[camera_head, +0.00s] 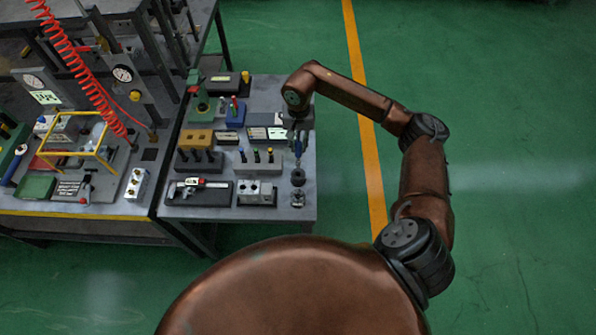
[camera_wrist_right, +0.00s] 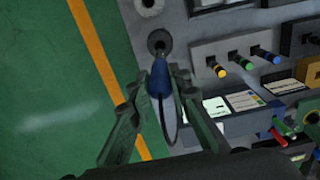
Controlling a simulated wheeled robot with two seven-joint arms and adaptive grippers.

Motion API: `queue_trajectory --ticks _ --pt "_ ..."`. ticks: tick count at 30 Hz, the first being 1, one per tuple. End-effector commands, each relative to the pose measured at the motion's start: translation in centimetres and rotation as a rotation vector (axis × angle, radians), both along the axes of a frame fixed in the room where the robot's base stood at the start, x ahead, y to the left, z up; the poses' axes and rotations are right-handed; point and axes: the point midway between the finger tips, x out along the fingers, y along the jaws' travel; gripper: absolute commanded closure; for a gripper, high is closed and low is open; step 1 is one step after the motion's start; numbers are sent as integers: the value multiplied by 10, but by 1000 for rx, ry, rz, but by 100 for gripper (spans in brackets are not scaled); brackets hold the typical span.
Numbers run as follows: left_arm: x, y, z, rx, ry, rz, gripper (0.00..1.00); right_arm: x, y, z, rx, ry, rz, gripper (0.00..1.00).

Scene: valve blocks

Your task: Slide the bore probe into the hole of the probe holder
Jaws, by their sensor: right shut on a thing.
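The bore probe (camera_wrist_right: 159,80) has a blue handle and a dark cable curving back from it. My right gripper (camera_head: 299,139) is shut on it, and its fingertips (camera_wrist_right: 158,88) flank the handle in the wrist view. The probe also shows below the gripper in the head view (camera_head: 298,149). The probe holder (camera_wrist_right: 159,41) is a dark round piece with a hole, just beyond the probe's tip end in the wrist view. It also shows in the head view (camera_head: 298,178), below the probe in the picture. I cannot tell whether the tip touches it. My left gripper is not in view.
A metal ring piece (camera_head: 297,200) stands beside the holder near the table's front right corner. A grey block (camera_head: 257,193) and a rack with coloured-tip pins (camera_head: 257,161) stand to the left. Open green floor lies right of the table.

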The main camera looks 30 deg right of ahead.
Motion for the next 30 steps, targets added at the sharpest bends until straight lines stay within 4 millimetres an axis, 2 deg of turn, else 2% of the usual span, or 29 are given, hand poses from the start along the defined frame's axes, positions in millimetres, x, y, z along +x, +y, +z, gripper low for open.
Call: queue_trajectory --ticks 6,9,14,21,27,28,30 --pt "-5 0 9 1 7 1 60 -1 0 -40 1 6 -6 100" --pt "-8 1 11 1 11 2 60 0 0 -52 2 3 -4 100" --pt "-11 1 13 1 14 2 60 0 0 -63 1 4 -4 100" --pt "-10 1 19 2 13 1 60 0 0 -93 2 3 -4 100" --pt "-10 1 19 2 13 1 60 1 0 -95 -1 1 -2 100" --pt "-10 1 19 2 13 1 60 0 0 -95 -2 1 -2 80" --pt "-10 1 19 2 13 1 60 0 0 -95 -1 1 -2 76"
